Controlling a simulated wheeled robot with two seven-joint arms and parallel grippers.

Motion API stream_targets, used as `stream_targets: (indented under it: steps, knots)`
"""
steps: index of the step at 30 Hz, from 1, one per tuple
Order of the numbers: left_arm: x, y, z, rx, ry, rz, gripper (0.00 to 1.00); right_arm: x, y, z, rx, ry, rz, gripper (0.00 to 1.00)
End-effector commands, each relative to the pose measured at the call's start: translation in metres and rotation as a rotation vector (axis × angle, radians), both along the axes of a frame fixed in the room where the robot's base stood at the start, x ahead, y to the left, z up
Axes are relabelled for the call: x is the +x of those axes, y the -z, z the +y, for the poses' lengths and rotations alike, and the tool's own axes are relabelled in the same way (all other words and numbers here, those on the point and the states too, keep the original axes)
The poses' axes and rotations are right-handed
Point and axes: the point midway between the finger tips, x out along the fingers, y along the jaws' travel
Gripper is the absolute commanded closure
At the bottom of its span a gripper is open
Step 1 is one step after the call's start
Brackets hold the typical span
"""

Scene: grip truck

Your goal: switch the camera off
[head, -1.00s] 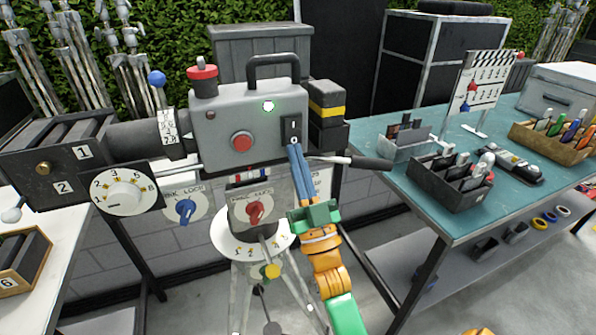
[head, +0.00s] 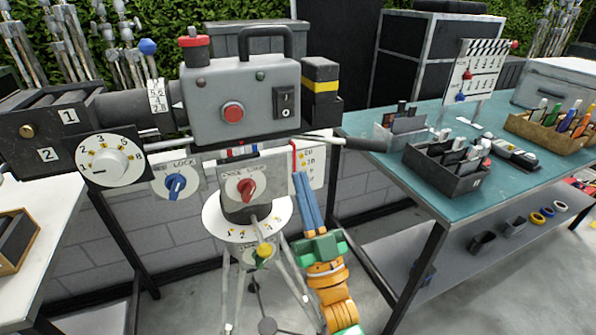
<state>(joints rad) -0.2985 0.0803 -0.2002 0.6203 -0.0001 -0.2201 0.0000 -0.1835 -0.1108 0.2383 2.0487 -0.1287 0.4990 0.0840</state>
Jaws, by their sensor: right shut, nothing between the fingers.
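The grey film camera (head: 208,112) stands on a tripod (head: 292,262), lens and matte box pointing left. Its side has a red round button (head: 232,113) and a black rocker switch (head: 284,102) marked I above and O below. The small green lamp (head: 260,76) on the camera's side is dark. My right gripper (head: 299,176), with blue fingers, is shut and empty. It is below the switch, apart from it, in front of the area right of the red knob (head: 247,190). My left gripper is out of view.
A pan handle (head: 362,143) sticks out to the right below the camera body. A teal table (head: 400,205) with a black box of cards (head: 450,180) stands at right. A white table (head: 45,245) is at left. Dials and a blue knob (head: 176,186) sit beneath the lens.

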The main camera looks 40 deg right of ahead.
Motion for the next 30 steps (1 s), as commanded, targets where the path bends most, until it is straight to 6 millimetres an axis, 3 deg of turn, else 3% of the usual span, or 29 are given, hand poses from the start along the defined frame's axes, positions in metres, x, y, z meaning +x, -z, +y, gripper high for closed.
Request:
stream_targets:
  steps: [1,6,23,26,28,30]
  knots:
    - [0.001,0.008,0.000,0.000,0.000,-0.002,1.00,-0.005,0.011,0.001,0.000,0.000,0.002,1.00]
    - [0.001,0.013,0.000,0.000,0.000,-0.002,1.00,-0.015,0.022,0.004,0.001,-0.001,0.000,1.00]
    - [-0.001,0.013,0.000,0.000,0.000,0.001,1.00,-0.012,0.028,0.005,0.009,-0.007,0.044,1.00]
    - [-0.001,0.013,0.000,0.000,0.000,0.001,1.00,0.011,0.066,0.010,0.051,-0.039,0.292,1.00]
    - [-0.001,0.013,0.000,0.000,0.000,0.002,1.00,0.023,0.116,0.020,0.086,-0.076,0.574,1.00]
    - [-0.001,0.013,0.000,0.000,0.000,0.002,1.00,0.019,0.167,0.034,0.108,-0.109,0.845,1.00]
